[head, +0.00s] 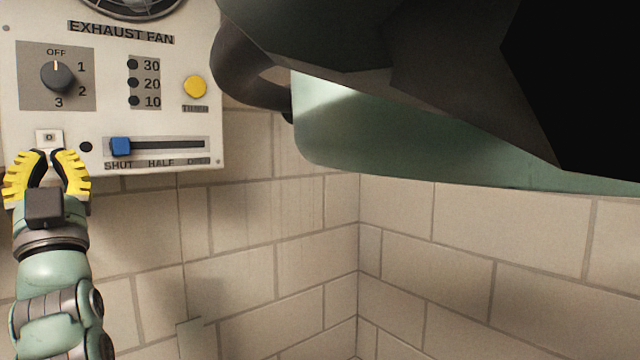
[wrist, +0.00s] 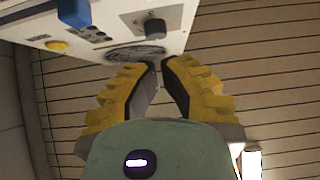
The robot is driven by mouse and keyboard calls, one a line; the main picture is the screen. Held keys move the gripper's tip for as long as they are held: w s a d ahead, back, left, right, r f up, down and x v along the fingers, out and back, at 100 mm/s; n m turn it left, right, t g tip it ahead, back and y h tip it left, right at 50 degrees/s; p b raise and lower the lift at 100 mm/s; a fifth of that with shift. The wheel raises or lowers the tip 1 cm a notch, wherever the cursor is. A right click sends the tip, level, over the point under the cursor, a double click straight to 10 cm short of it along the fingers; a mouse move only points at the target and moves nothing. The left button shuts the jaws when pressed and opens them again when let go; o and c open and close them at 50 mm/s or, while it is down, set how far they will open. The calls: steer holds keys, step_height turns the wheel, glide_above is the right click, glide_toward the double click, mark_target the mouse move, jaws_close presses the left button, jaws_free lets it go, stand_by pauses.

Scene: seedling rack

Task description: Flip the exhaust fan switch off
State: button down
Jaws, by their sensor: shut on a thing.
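The exhaust fan panel (head: 200,130) is a pale box on the tiled wall at the upper left of the head view. Its small square switch (head: 48,137) sits low at the left, a pale plate with a dark centre. My gripper (head: 49,153) has yellow ridged fingers, closed in with their tips at the lower edge of this switch. The fingers hide any lever between them. In the wrist view, my gripper (wrist: 158,66) shows narrowed fingertips with the panel (wrist: 115,15) beyond; the switch cannot be made out there.
The dark knob (head: 57,76) has its mark toward OFF. A blue slider (head: 121,146) is near SHUT, right of the switch. A yellow button (head: 195,87) is further right. A large green and dark shape blocks the upper right. Bare tiled wall lies below.

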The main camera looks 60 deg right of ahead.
steer(key=shift+h, duration=0.3)
steer(key=shift+s+r+p+v, duration=0.15)
steer(key=shift+p+v, duration=0.3)
steer(key=shift+v, duration=0.35)
steer(key=shift+s+r+p+v, duration=0.15)
steer(key=shift+p+v, duration=0.25)
steer(key=shift+v, duration=0.4)
steer(key=shift+s+r+p+v, duration=0.15)
steer(key=shift+p+v, duration=0.3)
steer(key=shift+v, duration=0.4)
steer(key=shift+f, duration=0.1)
